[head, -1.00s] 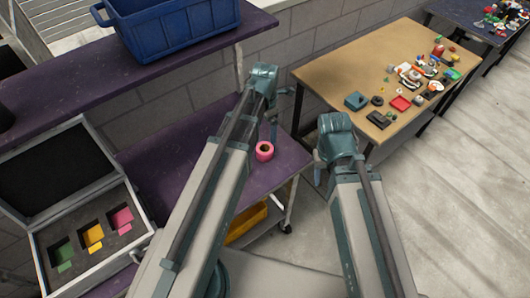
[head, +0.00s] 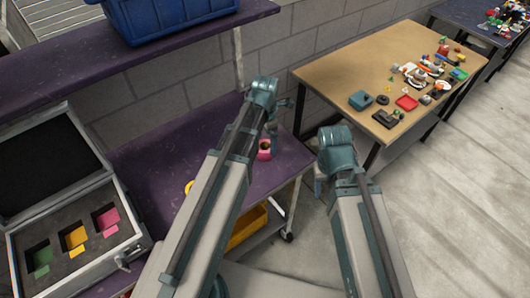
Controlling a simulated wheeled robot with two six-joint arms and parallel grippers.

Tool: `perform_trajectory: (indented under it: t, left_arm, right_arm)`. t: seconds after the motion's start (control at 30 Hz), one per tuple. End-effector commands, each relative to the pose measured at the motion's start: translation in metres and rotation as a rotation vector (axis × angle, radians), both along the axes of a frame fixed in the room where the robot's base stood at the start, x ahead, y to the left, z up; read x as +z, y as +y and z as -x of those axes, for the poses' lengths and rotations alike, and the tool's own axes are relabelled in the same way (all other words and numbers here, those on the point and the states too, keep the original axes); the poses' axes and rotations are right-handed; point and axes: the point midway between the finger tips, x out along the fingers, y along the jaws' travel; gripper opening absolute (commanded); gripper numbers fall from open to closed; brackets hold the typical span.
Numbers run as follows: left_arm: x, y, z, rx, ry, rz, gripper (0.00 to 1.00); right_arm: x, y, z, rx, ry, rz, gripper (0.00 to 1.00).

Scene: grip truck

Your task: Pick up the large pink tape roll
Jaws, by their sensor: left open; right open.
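The pink tape roll (head: 264,152) lies on the purple shelf of the cart, near its right end. My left gripper (head: 272,137) is open and points down at the roll's upper right edge in the head view. It overlaps part of the roll, and I cannot tell whether it touches. My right gripper (head: 319,187) is open and empty, in the air right of the cart. Its fingers are partly hidden by its wrist.
A yellow roll (head: 188,187) shows partly behind my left arm. An open case (head: 130,238) with coloured cut-outs stands at left. A blue crate (head: 180,18) sits on the upper shelf. A tan table (head: 345,72) with several small objects stands at right.

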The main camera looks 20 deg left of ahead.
Motion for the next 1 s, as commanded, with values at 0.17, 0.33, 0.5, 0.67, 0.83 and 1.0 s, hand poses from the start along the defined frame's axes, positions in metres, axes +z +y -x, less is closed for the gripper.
perform_trajectory:
  t: [0.17, 0.33, 0.5, 0.67, 0.83, 1.0]
  left_arm:
    - [-0.029, 0.002, -0.002, 0.0, 0.0, 0.0, 1.0]
    - [-0.042, 0.002, -0.002, 0.0, 0.0, 0.0, 1.0]
    - [-0.04, 0.002, -0.002, 0.0, 0.0, 0.0, 1.0]
    - [-0.04, 0.002, -0.002, 0.0, 0.0, 0.0, 0.86]
    - [-0.04, 0.002, -0.002, 0.0, 0.0, 0.0, 0.55]
    - [-0.04, 0.002, -0.002, 0.0, 0.0, 0.0, 0.24]
  right_arm:
    - [-0.029, 0.0, 0.0, 0.0, 0.0, 0.0, 0.5]
    - [-0.042, 0.0, 0.0, 0.0, 0.0, 0.0, 0.5]
    - [-0.04, 0.0, 0.0, 0.0, 0.0, 0.0, 0.5]
    - [-0.04, 0.0, 0.0, 0.0, 0.0, 0.0, 0.5]
    - [-0.04, 0.0, 0.0, 0.0, 0.0, 0.0, 0.5]
    - [-0.04, 0.0, 0.0, 0.0, 0.0, 0.0, 0.5]
